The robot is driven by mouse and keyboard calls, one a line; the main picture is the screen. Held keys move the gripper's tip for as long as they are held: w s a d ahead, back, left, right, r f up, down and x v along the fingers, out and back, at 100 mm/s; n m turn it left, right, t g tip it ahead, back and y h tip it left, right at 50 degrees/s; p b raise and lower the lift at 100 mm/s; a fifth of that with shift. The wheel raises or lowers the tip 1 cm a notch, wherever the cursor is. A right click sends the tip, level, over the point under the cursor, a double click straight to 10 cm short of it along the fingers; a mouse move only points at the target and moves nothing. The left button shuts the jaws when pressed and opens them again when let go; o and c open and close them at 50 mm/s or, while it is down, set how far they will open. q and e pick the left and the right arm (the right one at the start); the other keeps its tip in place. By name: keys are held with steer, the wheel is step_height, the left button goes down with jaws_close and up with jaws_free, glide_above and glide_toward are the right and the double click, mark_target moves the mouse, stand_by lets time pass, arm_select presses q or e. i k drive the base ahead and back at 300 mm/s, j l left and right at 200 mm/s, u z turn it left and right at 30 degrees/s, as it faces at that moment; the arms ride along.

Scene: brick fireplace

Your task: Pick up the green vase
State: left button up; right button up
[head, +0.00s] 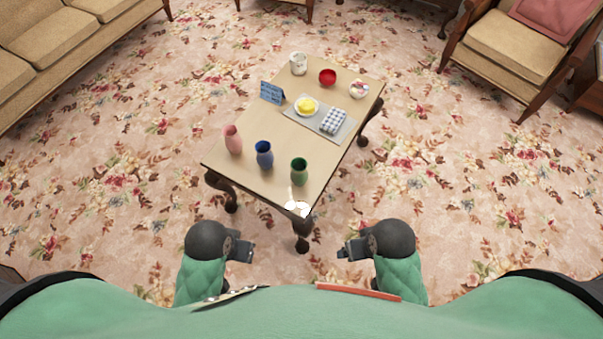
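The green vase (299,171) stands upright near the front right edge of the wooden table (225,158) in the head view. A blue vase (264,154) stands to its left, and a pink vase (233,139) farther left. My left gripper (250,252) is in front of the table, below and left of the green vase. My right gripper (343,252) is below and right of it. Both are apart from the table and the vases. Their fingers are too small to tell whether they are open or shut; no held thing shows.
Farther back on the table are a blue sign (271,93), a plate with something yellow (306,106), a checked cloth (333,121), a red bowl (327,77), a white cup (298,63) and a small bowl (359,89). A sofa (60,40) and armchair (505,50) stand behind. Carpet around the table is clear.

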mark_target(299, 175)
steer(key=j+z, duration=0.15)
steer(key=z, duration=0.8)
steer(key=j+z, duration=0.2)
steer(key=j, duration=0.2)
steer(key=j+z, duration=0.2)
steer(key=j, duration=0.2)
steer(key=k+j+z, duration=0.2)
steer(key=j, duration=0.15)
steer(key=j+z, duration=0.25)
steer(key=k+j+z, duration=0.2)
steer(key=j, duration=0.25)
steer(key=k+j+z, duration=0.2)
steer(key=j, duration=0.15)
steer(key=k+j, duration=0.15)
steer(key=j, duration=0.15)
steer(key=k+j, duration=0.15)
steer(key=j, duration=0.15)
steer(key=k+j, duration=0.15)
steer(key=j, duration=0.15)
